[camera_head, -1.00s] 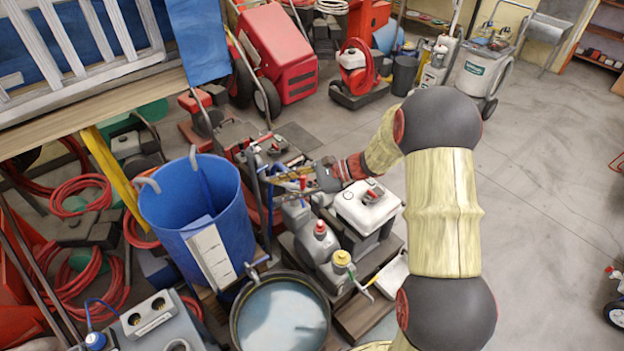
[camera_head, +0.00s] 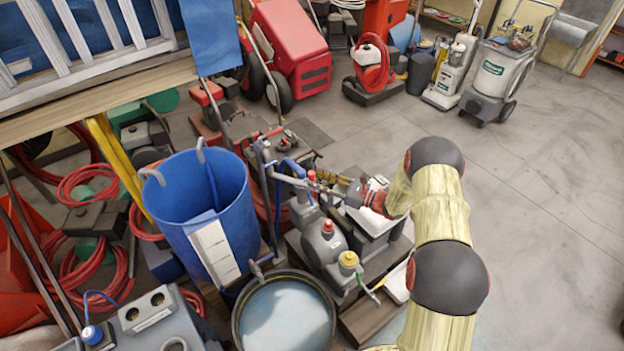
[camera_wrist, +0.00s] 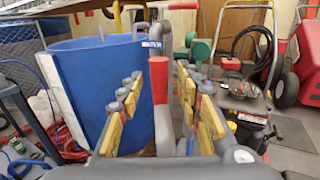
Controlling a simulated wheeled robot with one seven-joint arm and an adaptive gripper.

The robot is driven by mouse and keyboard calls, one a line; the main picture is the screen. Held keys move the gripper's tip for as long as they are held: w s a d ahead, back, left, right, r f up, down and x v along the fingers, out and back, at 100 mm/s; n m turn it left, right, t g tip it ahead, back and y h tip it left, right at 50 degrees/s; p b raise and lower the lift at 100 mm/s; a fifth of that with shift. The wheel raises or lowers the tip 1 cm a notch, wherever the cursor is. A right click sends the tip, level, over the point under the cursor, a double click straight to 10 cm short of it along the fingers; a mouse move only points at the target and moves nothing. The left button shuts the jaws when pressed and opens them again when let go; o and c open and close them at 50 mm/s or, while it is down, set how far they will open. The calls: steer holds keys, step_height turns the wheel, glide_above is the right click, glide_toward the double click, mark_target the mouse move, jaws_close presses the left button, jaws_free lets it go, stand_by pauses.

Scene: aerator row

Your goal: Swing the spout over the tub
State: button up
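A grey pipe spout (camera_head: 290,180) stands between the blue barrel and the grey machine in the head view. A red-gripped handle (camera_wrist: 159,80) is in front of a grey upright pipe (camera_wrist: 166,32) in the wrist view. The dark-rimmed round tub (camera_head: 240,318), holding pale water, stands on the floor at the bottom centre. My gripper (camera_head: 322,184) is at the spout's right side. In the wrist view its yellow-padded fingers (camera_wrist: 165,108) are open, one on each side of the red handle, with gaps showing. The spout's outlet is hard to make out.
A tall blue barrel (camera_head: 178,225) stands left of the spout and behind the tub. Grey bottles with red and yellow caps (camera_head: 325,242) crowd below my gripper. Red hoses (camera_head: 85,185) and a wooden bench (camera_head: 90,95) lie left. Open floor (camera_head: 545,190) is at right.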

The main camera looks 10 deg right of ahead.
mark_target(311, 177)
steer(key=shift+x, duration=1.5)
steer(key=shift+c, duration=0.6)
steer(key=c, duration=0.7)
jaws_close()
